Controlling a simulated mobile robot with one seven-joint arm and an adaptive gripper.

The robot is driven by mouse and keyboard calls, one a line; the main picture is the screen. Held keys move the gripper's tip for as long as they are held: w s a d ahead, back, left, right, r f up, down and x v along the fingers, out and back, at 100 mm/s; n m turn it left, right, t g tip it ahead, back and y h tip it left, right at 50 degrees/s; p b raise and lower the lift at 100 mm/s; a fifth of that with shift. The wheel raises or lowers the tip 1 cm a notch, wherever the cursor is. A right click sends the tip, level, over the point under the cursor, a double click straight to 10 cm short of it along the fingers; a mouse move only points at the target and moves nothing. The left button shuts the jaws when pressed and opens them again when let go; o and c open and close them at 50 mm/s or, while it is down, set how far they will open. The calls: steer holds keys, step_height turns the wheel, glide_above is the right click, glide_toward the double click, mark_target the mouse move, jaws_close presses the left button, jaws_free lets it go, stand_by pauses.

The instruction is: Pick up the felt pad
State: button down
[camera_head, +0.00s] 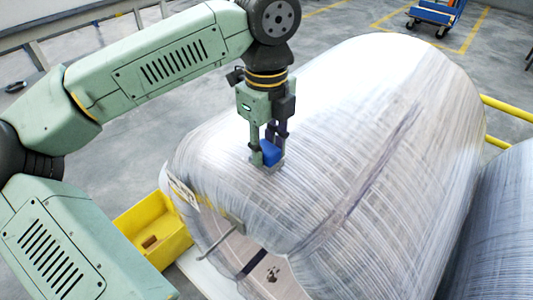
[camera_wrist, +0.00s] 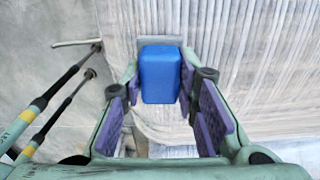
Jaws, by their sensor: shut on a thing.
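The felt pad (camera_head: 271,153) appears as a blue block with a grey flat piece at its far end. In the wrist view the blue block (camera_wrist: 160,76) sits between the purple-lined fingers. My gripper (camera_head: 266,145) is shut on it, pointing down over the wrapped coil's upper left shoulder. In the wrist view my gripper (camera_wrist: 160,92) has fingers on both sides of the block. The pad is close to the film surface; I cannot tell whether it touches. The wrapped coil (camera_head: 370,130) is covered in clear, wrinkled film.
A yellow bin (camera_head: 172,250) holding a small brown piece stands left of the coil. A thin rod (camera_head: 216,242) sticks out near the coil's end. A second wrapped coil (camera_head: 500,225) is at right. Yellow rails (camera_head: 505,107) and a blue cart (camera_head: 433,16) are behind.

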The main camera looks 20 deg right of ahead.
mark_target(266, 146)
step_height(266, 146, up, 10)
steer(key=shift+b, duration=0.85)
steer(key=c, duration=1.8)
jaws_free()
steer(key=c, duration=0.4)
steer(key=shift+w, duration=0.1)
steer(key=shift+c, duration=0.4)
